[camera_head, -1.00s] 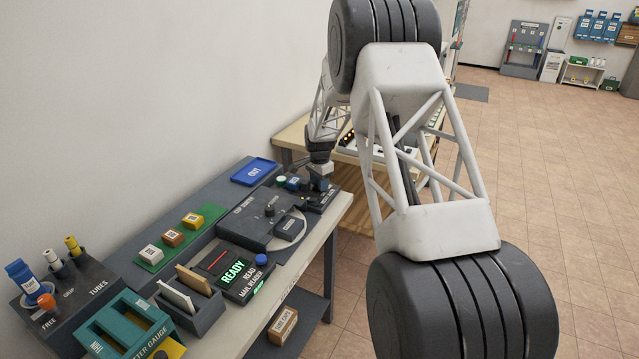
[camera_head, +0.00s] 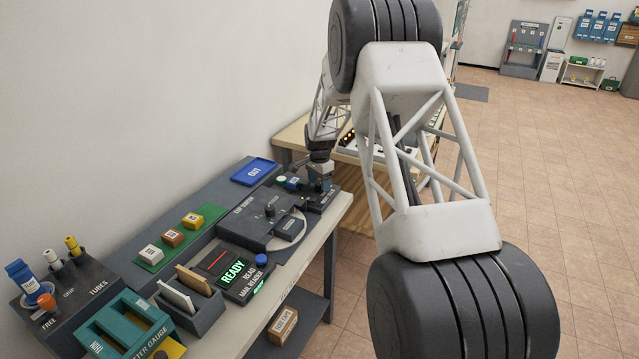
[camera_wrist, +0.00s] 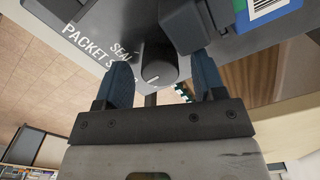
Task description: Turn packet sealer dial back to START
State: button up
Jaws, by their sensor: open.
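The packet sealer (camera_head: 315,203) is a dark unit at the far end of the bench in the head view. Its lettered panel (camera_wrist: 118,22) fills the top of the wrist view, with "PACKET S…" and "SEAL" partly covered. The dark round dial (camera_wrist: 160,62) stands between my gripper's two blue fingers and carries a short white mark near its lower edge. My gripper (camera_wrist: 165,70) is open around the dial, with a visible gap at the right finger; contact on the left is unclear. The START lettering is not readable. In the head view my wrist hides the dial.
A dark block (camera_wrist: 190,25) on the sealer sits close to the right finger, with a blue and green labelled item (camera_wrist: 268,10) beyond. In the head view a blue OUT tray (camera_head: 255,171) lies behind, and a flat dark machine (camera_head: 262,215) stands nearer on the bench.

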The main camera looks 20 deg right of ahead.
aim_at(319, 183)
jog(key=shift+r, duration=3.7)
jog(key=m, duration=0.7)
jog(key=shift+f, duration=3.9)
jog(key=shift+c, duration=0.4)
